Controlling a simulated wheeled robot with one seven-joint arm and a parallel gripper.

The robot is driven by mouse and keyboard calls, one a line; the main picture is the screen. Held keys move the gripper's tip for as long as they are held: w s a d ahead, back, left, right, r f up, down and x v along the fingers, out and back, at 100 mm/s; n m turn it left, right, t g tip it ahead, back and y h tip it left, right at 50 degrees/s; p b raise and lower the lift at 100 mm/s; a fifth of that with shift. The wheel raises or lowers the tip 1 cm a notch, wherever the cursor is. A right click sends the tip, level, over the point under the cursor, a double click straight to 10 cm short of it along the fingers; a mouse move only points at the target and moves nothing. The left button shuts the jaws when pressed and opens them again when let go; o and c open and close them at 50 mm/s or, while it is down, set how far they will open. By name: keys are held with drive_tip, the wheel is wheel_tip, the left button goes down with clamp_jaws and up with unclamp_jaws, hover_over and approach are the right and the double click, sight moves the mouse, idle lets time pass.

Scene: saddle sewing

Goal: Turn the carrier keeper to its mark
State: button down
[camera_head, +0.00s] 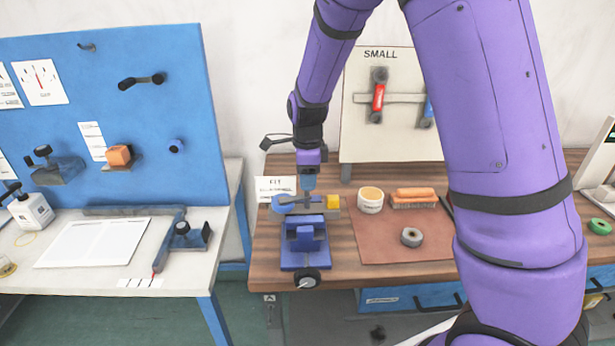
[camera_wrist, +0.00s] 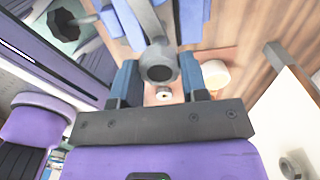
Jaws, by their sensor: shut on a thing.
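My gripper (camera_head: 308,188) points down over the blue fixture (camera_head: 304,258) on the wooden bench. In the wrist view its two blue fingers (camera_wrist: 160,85) stand on either side of a grey arm with a round, dark-holed end (camera_wrist: 159,62), apparently the carrier keeper. The gripper is shut on this piece; the finger contact is partly hidden. In the head view the gripper covers the keeper. A blue rounded part (camera_head: 288,203) extends left at the fixture's top and a yellow block (camera_head: 333,202) sits at its right. I cannot make out the keeper's mark.
A white tub (camera_head: 370,200), an orange-topped brush (camera_head: 413,197) and a grey roll (camera_head: 411,237) stand on or by the brown mat (camera_head: 385,252). A SMALL board (camera_head: 362,140) stands behind. A FIT card (camera_head: 275,188) is left of the gripper. A black knob (camera_head: 307,278) fronts the fixture.

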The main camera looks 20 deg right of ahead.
drive_tip(key=shift+m, duration=1.5)
drive_tip(key=c, duration=0.6)
unclamp_jaws()
drive_tip(key=shift+r, duration=0.15)
wheel_tip(320, 180, up, 11)
drive_tip(key=shift+f, duration=0.2)
